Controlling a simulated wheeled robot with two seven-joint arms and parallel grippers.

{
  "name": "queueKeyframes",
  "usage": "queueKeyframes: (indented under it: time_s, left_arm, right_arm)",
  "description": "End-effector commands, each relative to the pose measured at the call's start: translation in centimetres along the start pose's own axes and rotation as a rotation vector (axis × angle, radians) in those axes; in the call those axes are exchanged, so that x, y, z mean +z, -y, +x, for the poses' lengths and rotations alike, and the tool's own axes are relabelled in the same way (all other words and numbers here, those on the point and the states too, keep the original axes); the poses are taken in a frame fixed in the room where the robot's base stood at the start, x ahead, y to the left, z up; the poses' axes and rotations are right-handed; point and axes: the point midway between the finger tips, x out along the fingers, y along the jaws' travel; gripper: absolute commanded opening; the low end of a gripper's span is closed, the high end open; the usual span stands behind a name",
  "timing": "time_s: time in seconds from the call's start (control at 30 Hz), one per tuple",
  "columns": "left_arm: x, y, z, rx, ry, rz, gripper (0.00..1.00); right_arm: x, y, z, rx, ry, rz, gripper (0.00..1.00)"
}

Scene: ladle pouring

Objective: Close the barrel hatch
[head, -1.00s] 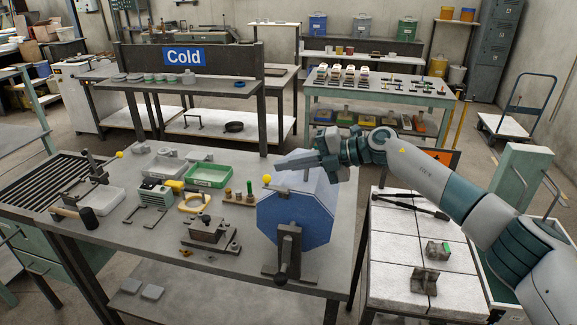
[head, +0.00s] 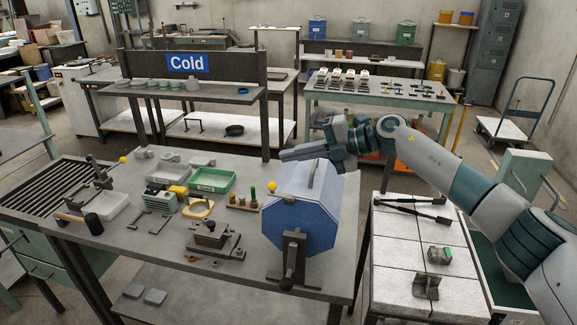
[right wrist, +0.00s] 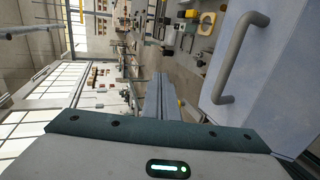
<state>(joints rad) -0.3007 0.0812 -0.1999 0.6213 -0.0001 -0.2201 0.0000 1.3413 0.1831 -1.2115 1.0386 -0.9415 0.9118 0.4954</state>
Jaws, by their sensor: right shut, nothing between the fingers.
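The blue eight-sided barrel (head: 299,228) sits on its dark stand at the right end of the grey workbench. Its upper face carries a grey bar handle (head: 314,176). The pale blue panel with this handle (right wrist: 236,52) fills the right of the right wrist view. The panel looks flush with the barrel, but I cannot tell whether it is fully shut. My right gripper (head: 284,155) is shut and empty, above and behind the barrel's top and apart from the handle. Its closed fingers (right wrist: 160,98) lie left of the handle in the wrist view. My left gripper is out of view.
A white-topped table (head: 395,255) with metal parts stands at right.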

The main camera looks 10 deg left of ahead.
Motion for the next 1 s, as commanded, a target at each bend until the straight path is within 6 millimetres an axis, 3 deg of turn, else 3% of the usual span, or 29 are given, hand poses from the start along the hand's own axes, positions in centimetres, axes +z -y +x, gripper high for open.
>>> queueKeyframes:
  time_s: [0.03, 0.2, 0.5, 1.0]
  left_arm:
    - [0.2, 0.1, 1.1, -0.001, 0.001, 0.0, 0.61]
    - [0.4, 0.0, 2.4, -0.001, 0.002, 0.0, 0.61]
    - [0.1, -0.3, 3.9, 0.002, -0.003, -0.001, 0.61]
    - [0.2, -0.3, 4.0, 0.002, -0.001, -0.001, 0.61]
  right_arm:
    - [0.0, -0.4, -0.2, 0.0, 0.001, -0.005, 0.0]
    - [0.0, -3.3, -1.4, 0.002, 0.002, -0.006, 0.0]
    - [0.0, -7.4, -3.1, 0.003, 0.001, -0.003, 0.0]
    - [0.0, -8.3, -3.5, 0.003, 0.0, -0.002, 0.0]
